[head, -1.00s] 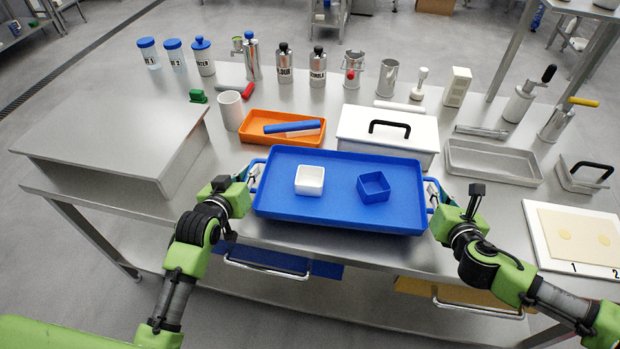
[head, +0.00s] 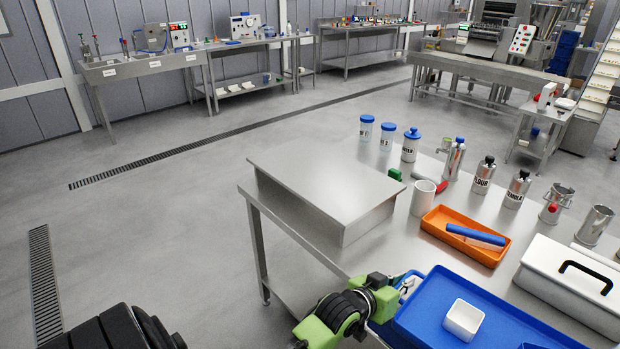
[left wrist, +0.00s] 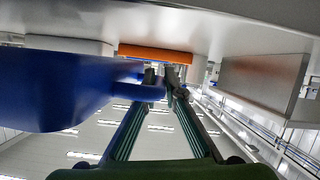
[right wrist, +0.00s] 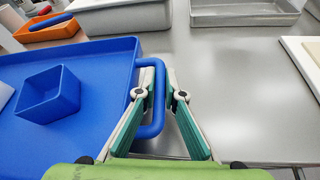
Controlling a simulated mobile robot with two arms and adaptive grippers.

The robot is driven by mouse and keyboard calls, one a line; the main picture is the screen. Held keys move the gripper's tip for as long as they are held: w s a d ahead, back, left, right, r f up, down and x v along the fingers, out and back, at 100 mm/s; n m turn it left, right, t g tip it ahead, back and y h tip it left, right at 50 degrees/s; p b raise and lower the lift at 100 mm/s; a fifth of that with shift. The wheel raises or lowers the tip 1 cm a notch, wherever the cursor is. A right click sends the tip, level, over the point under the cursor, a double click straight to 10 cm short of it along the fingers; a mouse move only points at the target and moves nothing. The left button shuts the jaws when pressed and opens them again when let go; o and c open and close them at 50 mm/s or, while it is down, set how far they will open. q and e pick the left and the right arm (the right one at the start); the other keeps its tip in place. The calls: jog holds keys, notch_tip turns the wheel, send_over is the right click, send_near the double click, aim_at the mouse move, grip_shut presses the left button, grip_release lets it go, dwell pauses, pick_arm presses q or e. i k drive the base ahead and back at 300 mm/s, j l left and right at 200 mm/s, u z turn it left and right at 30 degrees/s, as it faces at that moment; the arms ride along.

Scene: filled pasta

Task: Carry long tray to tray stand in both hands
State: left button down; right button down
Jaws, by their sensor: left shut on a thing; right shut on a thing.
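The long blue tray (head: 425,312) shows in part at the bottom right of the head view. A white square cup (head: 463,320) stands on it. A blue square cup (right wrist: 48,94) stands on it in the right wrist view. My left gripper (head: 404,288) is shut on the tray's left handle, which also shows in the left wrist view (left wrist: 140,93). My right gripper (right wrist: 161,92) is shut on the right handle (right wrist: 158,115); it is outside the head view. I cannot identify the tray stand with certainty.
A raised steel platform (head: 325,190) covers the left end of the table. Behind the tray are an orange tray (head: 480,253) and a white lidded box (head: 572,285). Bottles and cans line the back. Open floor (head: 160,240) lies to the left; benches stand along the far wall.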

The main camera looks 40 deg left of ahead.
aim_at(320, 169)
jog(key=k+u, duration=0.15)
jog(key=u, duration=0.15)
jog(key=k+u, duration=0.15)
jog(key=u, duration=2.35)
jog(key=i+u, duration=0.2)
jog(key=u, duration=0.15)
jog(key=i+u, duration=0.2)
jog(key=u, duration=0.2)
jog(key=i+l, duration=0.65)
jog(key=i, duration=0.25)
jog(key=i+l+z, duration=0.1)
jog(key=i, duration=0.9)
jog(key=i+z, duration=0.1)
jog(key=z, duration=2)
